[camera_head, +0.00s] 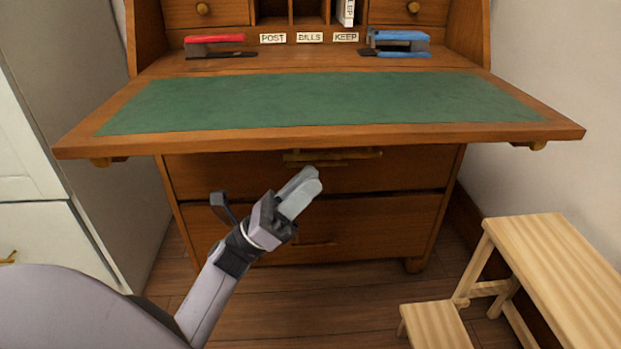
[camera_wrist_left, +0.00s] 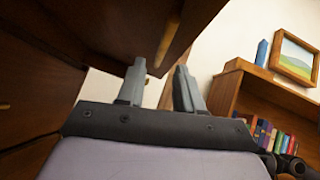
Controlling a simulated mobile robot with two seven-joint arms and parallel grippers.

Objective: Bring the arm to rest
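My left gripper (camera_head: 308,180) is in front of the desk, below the edge of its fold-down writing board (camera_head: 330,135). In the head view its fingers point up and to the right, toward the upper drawer (camera_head: 225,172). The left wrist view shows the two grey fingers of the left gripper (camera_wrist_left: 160,72) spread apart, with nothing between them. They are under dark wood in that view. My right gripper is not in view.
A red stapler (camera_head: 214,42) and a blue stapler (camera_head: 400,40) stand at the back of the desk. A wooden step stool (camera_head: 560,270) is at the right. A pale cabinet (camera_head: 35,240) is at the left. Floor (camera_head: 340,300) shows before the desk.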

